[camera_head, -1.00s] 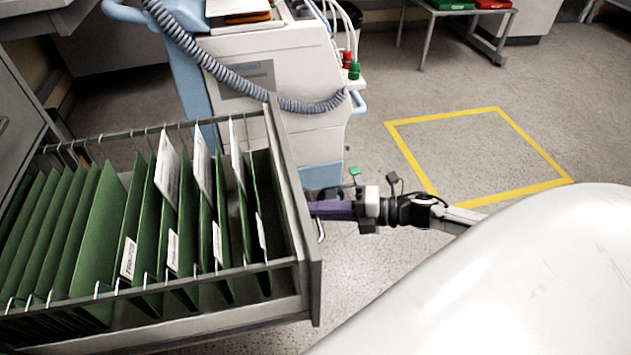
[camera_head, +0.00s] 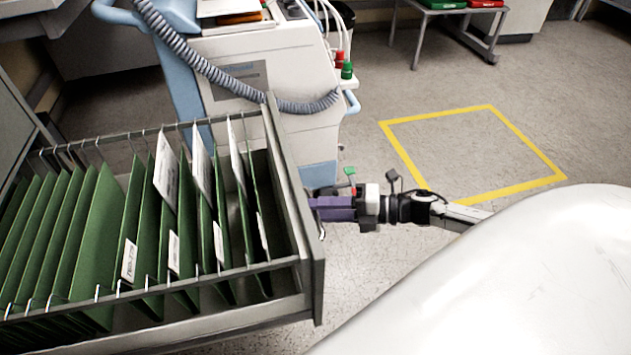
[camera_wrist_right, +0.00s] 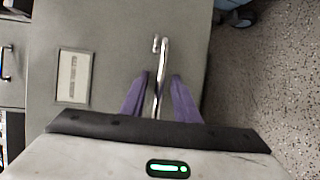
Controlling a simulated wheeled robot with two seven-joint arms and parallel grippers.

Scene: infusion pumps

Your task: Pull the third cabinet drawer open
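A grey cabinet drawer (camera_head: 309,215) stands pulled far out, full of green hanging folders, its front facing right. Its chrome handle (camera_wrist_right: 161,75) shows in the right wrist view, next to a label (camera_wrist_right: 74,78) on the grey front. My right gripper (camera_head: 316,208) is at the drawer front. In the wrist view its purple fingers (camera_wrist_right: 160,78) lie on either side of the handle, with narrow gaps between them and the bar. It looks open around the handle. My left gripper is not in view.
A white and blue medical machine (camera_head: 262,75) with a grey hose stands just behind the drawer. A yellow floor square (camera_head: 490,106) and open floor lie to the right. A low table (camera_head: 460,12) stands at the back.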

